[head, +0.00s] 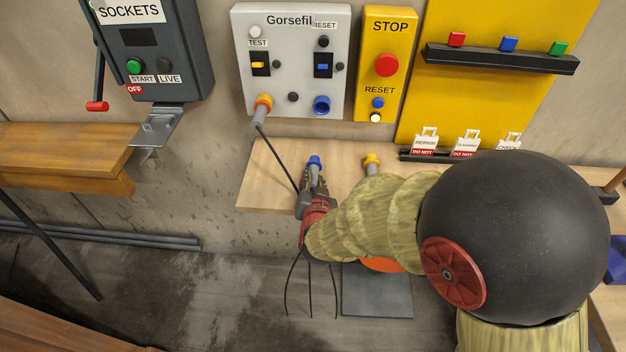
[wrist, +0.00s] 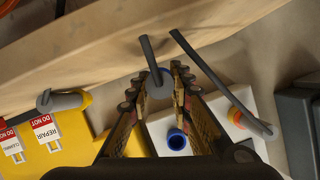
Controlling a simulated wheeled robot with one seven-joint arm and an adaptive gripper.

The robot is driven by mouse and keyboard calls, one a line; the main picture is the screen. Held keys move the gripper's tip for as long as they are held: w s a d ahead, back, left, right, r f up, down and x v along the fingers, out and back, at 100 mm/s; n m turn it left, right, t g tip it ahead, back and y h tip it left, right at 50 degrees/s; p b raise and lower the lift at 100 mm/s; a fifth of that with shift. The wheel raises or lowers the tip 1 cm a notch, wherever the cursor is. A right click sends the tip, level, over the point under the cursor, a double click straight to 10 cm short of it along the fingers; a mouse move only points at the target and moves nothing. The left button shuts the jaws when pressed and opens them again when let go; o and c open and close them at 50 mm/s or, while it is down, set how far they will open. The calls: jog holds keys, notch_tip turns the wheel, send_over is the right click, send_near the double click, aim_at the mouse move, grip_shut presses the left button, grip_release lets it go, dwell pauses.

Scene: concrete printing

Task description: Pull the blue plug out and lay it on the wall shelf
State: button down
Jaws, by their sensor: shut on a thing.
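The blue plug (head: 315,162) is out of the panel, with its blue end up and grey body below. My gripper (head: 313,182) is shut on it, in front of the wooden wall shelf (head: 262,172). In the wrist view the plug (wrist: 161,80) sits between the fingertips of my gripper (wrist: 160,88), with a dark cable leading off it. The blue socket (head: 322,104) on the grey panel (head: 290,80) is empty; it also shows in the wrist view (wrist: 177,139). I cannot tell whether the plug touches the shelf (wrist: 110,55).
Another yellow-ended plug (head: 371,162) is at the shelf, right of my gripper. A yellow STOP box (head: 386,45) and a rack of tags (head: 430,155) are to the right. The shelf's left part is clear.

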jog(key=shift+f+b, duration=0.75)
jog(key=shift+f, duration=0.3)
jog(key=c, duration=1.5)
grip_release()
jog(key=shift+c, duration=0.2)
jog(key=v, duration=1.2)
